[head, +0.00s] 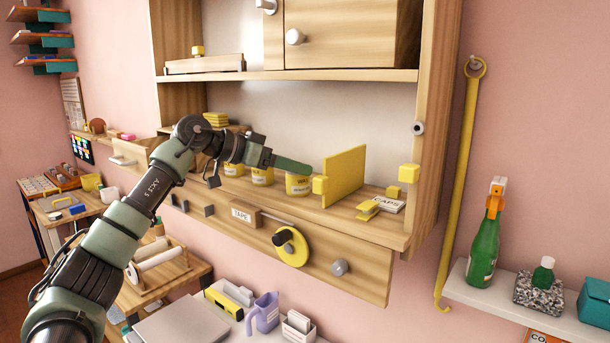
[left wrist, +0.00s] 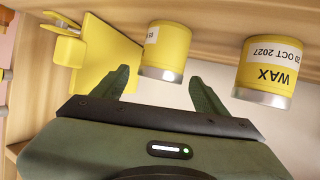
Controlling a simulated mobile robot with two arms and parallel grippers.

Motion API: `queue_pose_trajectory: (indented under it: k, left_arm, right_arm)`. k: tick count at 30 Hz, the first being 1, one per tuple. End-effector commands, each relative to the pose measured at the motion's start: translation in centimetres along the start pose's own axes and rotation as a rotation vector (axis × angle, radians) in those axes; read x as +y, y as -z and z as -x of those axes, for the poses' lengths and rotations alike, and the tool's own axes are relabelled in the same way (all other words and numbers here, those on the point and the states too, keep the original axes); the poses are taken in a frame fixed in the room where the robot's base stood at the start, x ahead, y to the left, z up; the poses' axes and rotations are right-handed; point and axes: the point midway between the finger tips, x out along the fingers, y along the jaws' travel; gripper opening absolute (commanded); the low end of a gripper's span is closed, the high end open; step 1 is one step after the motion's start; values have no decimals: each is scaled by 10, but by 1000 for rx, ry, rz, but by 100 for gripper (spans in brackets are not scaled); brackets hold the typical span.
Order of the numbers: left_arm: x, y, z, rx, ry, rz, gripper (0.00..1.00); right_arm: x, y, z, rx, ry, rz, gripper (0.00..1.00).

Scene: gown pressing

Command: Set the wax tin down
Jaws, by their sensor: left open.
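A yellow wax tin (head: 298,184) with a white label stands on the cabinet's lower shelf (head: 385,232), in line with two more yellow tins (head: 262,177) to its left. My left gripper (head: 300,166) is over the upper part of this tin, its finger hiding part of the rim. In the left wrist view, the tin (left wrist: 165,52) appears between and just beyond the tips of my open left gripper (left wrist: 158,84). I see no finger pressing on it. A second tin (left wrist: 268,72), labelled WAX with a date, is to its right there. My right gripper is out of view.
An upright yellow panel (head: 344,176) stands just right of the tin. Yellow clips and a CAPS box (head: 390,205) lie farther right. The cabinet's side wall (head: 436,120) bounds the shelf on the right. A TAPE box (head: 245,213) and yellow roll (head: 292,246) are on the front.

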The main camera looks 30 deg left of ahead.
Motion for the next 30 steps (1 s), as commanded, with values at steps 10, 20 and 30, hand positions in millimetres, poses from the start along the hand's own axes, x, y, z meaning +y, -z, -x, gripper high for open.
queue_pose_trajectory:
  k: [10, 20, 30]
  left_arm:
    - [0, -1, 63, 2, 2, -1, 73]
    - [0, 0, 72, 0, -1, 0, 73]
    - [0, 0, 72, 0, -1, 0, 73]
  right_arm:
    - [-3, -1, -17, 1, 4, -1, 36]
    - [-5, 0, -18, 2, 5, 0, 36]
    - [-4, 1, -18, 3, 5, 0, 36]
